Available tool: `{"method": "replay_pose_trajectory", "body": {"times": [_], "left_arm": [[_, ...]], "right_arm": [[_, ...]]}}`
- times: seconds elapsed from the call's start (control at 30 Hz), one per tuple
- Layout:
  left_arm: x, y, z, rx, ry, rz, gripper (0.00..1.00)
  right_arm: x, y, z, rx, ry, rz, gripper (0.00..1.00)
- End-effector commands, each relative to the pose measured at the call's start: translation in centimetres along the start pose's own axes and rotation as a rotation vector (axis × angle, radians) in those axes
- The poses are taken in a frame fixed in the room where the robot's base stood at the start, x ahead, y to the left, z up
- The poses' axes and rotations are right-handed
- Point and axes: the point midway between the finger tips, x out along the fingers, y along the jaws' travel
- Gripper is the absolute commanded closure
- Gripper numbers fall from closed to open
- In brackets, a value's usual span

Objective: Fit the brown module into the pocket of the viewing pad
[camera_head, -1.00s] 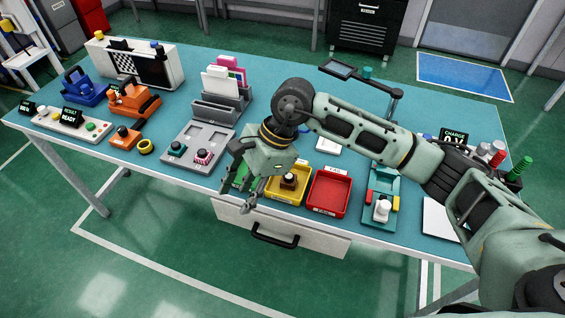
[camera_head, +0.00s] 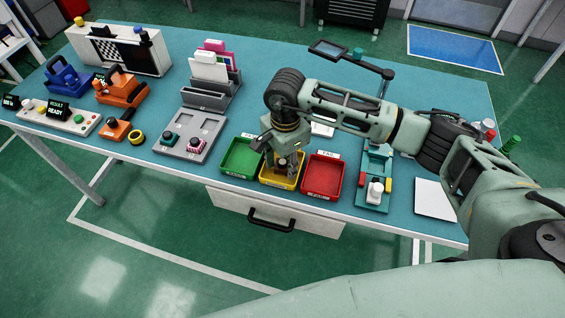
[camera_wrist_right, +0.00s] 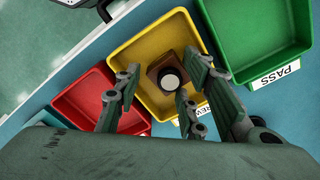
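The brown module (camera_head: 281,168) sits in the yellow tray (camera_head: 290,184), partly hidden by my right gripper in the head view. In the right wrist view the brown module (camera_wrist_right: 167,77) is a squarish brown block with a round dark and white top. My right gripper (camera_wrist_right: 161,90) is open above it, with fingers apart on both sides; I cannot tell whether they touch it. In the head view my right gripper (camera_head: 281,158) points down into the tray. A teal stand (camera_head: 373,165) is at the right; its middle is partly hidden by my arm. My left gripper is out of view.
A green tray (camera_head: 241,158) and a red tray (camera_head: 323,177) flank the yellow one closely. A grey panel (camera_head: 190,138) with knobs lies left. A screen arm (camera_head: 350,57) rises behind my arm. A white sheet (camera_head: 435,199) lies at the right front.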

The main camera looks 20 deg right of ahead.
Motion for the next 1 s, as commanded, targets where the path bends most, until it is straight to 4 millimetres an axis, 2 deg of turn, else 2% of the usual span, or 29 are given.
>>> {"method": "replay_pose_trajectory", "body": {"times": [0.2, 0.57, 0.83, 1.0], "left_arm": [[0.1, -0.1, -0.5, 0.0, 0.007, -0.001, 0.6], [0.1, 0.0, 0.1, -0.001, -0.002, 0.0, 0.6], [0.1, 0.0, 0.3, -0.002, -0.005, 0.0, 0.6], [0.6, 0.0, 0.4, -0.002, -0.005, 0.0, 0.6]], "right_arm": [[0.0, 0.0, 0.0, 0.0, -0.001, -0.001, 0.65], [0.0, 0.0, 0.1, 0.0, -0.001, -0.001, 0.96], [-0.1, -0.1, 0.1, 0.0, -0.002, -0.002, 0.96], [-1.2, -0.2, 0.0, 0.0, -0.001, -0.005, 0.96]]}}
